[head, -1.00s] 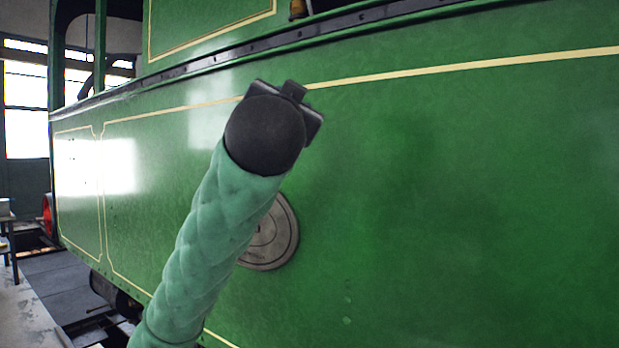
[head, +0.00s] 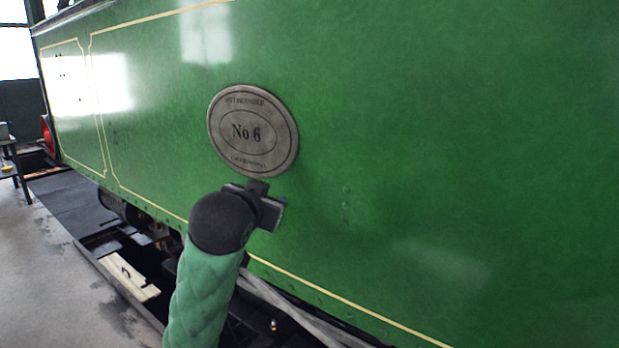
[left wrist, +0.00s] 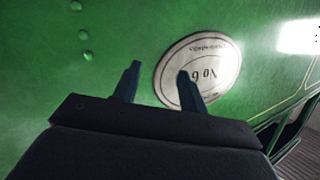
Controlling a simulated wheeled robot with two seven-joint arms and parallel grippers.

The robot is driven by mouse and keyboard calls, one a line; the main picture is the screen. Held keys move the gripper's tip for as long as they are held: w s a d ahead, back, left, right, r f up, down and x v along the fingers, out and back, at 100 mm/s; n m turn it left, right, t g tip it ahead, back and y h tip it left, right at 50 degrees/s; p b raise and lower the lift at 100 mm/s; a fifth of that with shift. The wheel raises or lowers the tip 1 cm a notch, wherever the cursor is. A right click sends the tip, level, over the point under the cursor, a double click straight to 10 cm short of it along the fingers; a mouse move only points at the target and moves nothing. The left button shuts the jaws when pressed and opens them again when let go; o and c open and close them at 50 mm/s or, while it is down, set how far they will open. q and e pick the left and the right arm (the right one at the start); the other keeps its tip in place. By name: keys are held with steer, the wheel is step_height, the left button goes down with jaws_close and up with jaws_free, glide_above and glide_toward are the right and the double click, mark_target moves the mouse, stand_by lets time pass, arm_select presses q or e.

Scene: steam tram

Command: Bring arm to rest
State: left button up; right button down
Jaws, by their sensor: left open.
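My left arm comes up from the bottom in the head view, in a green quilted sleeve with a dark rounded wrist. My left gripper (head: 262,203) is in front of the tram's green side panel (head: 430,130), just below an oval grey plate (head: 253,131) marked "No 6". In the left wrist view, the two dark fingers (left wrist: 159,85) stand apart with nothing between them. One finger overlaps the plate (left wrist: 205,62), which appears upside down there. I cannot tell how far the fingertips are from the panel. My right gripper is not in view.
A dark gap with track parts and a wooden board (head: 130,275) lies below the tram. Grey floor (head: 50,270) is clear at the left. A small table (head: 14,165) stands at the far left edge. Rivets (left wrist: 82,34) stud the panel.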

arm_select(q)
steer(key=s+a+f+n+g, duration=0.15)
steer(key=s+f, duration=0.25)
steer(key=f, duration=0.7)
steer(key=s+a+f+g+y, duration=0.1)
steer(key=s+a+f+g, duration=0.3)
steer(key=f, duration=0.8)
steer(key=s+f+n+g, duration=0.1)
steer(key=s+f, duration=0.4)
steer(key=f, duration=0.6)
steer(key=s+f+g, duration=0.3)
steer(key=s+f, duration=0.7)
steer(key=s, duration=0.2)
steer(key=s+f+g+p, duration=0.1)
steer(key=s+f+g, duration=0.2)
steer(key=s+f, duration=0.7)
steer(key=s, duration=0.3)
steer(key=shift+s+f+n, duration=0.15)
steer(key=shift+n, duration=0.2)
